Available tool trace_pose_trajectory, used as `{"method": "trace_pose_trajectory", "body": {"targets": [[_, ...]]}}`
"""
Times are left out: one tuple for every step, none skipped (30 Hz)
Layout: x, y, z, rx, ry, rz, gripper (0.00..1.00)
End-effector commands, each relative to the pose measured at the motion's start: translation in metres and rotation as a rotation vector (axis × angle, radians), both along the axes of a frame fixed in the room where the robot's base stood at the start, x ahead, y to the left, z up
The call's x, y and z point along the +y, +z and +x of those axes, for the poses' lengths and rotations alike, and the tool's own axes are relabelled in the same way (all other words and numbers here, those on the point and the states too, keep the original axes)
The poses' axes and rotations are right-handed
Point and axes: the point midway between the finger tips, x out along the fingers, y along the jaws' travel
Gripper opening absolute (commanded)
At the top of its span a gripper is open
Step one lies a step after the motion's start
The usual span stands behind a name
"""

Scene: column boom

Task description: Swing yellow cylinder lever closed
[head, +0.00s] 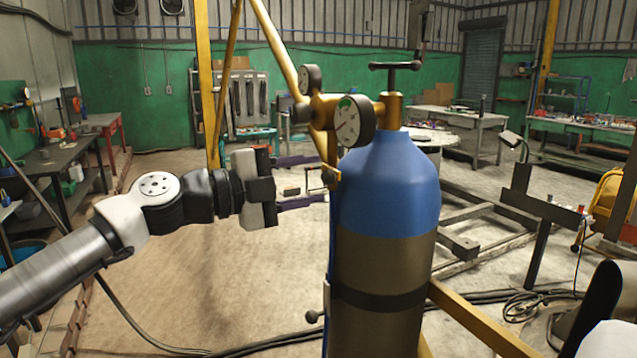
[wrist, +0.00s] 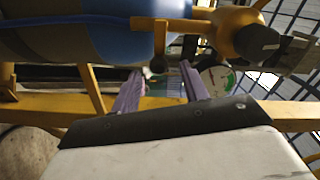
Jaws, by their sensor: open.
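The blue and brown gas cylinder (head: 385,230) stands upright right of centre in the head view; its blue body also shows in the wrist view (wrist: 120,35). A small yellow lever-like piece (head: 331,178) sits at the cylinder's left side, below the gauges. My gripper (head: 316,181) reaches in from the left, its purple fingers spread apart, one above the other, with tips near this piece.
Two gauges (head: 354,121) (head: 311,78) and a brass valve with a black T-handle (head: 395,66) crown the cylinder. Yellow frame bars (head: 480,322) stand around it. Cables (head: 280,344) cross the floor.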

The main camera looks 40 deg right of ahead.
Motion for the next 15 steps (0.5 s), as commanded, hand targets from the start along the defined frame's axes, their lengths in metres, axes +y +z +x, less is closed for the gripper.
{"method": "trace_pose_trajectory", "body": {"targets": [[0.012, -0.004, 0.005, 0.001, 0.007, -0.002, 0.45], [0.019, -0.004, 0.006, 0.0, 0.006, -0.003, 0.45], [0.029, -0.004, 0.009, 0.0, 0.007, -0.002, 0.45], [0.036, -0.004, 0.01, 0.0, 0.007, -0.002, 0.45], [0.043, -0.004, 0.012, 0.0, 0.007, -0.002, 0.45], [0.052, -0.004, 0.014, 0.001, 0.006, -0.003, 0.45], [0.058, -0.004, 0.015, 0.001, 0.005, -0.003, 0.45], [0.064, -0.004, 0.017, 0.001, 0.006, -0.003, 0.45], [0.072, -0.003, 0.019, 0.001, 0.005, -0.003, 0.45], [0.077, -0.003, 0.02, 0.0, 0.005, -0.003, 0.45], [0.083, -0.003, 0.021, -0.001, 0.005, -0.002, 0.45], [0.088, -0.002, 0.022, 0.0, 0.004, -0.002, 0.45], [0.092, -0.002, 0.023, 0.0, 0.002, -0.001, 0.45], [0.096, -0.002, 0.024, 0.0, 0.002, -0.001, 0.45], [0.099, -0.002, 0.025, 0.0, 0.002, -0.001, 0.45]]}}
